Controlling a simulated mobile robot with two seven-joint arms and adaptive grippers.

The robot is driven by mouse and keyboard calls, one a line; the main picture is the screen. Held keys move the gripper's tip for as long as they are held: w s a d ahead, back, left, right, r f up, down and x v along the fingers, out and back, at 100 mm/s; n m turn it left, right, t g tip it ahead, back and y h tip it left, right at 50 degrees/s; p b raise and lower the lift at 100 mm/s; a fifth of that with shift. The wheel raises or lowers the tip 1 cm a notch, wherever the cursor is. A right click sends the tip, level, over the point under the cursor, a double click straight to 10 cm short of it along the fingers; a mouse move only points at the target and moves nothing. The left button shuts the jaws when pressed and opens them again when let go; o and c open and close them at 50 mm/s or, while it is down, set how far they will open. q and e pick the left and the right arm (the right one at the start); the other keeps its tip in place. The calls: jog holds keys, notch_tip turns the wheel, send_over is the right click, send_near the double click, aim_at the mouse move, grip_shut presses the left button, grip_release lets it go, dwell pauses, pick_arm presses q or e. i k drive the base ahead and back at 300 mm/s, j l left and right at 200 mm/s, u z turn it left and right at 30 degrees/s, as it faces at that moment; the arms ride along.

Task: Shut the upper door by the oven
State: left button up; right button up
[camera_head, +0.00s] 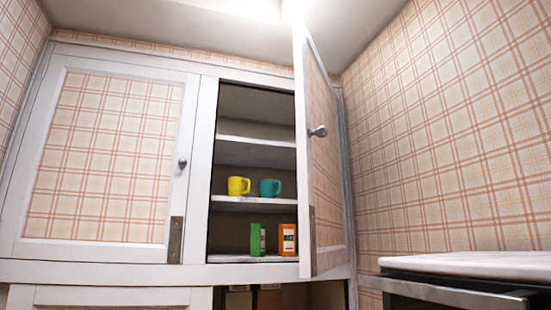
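The upper right cabinet door (325,165) stands open, swung out toward me, with plaid panels in a white frame and a round metal knob (318,131). It hides the right part of the cabinet opening. The oven (462,296), partly in view at the lower right, has a dark body and a pale top. Neither of my grippers is in view.
Inside the open cabinet, a yellow mug (238,186) and a teal mug (269,188) stand on a shelf (225,204). A green box (257,239) and an orange box (288,240) stand below. The upper left door (105,155) is shut.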

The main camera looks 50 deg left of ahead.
aim_at(325, 238)
jog(key=u, duration=1.2)
jog(key=k+l+u, duration=0.2)
jog(key=k+j, duration=0.05)
jog(key=j, duration=0.05)
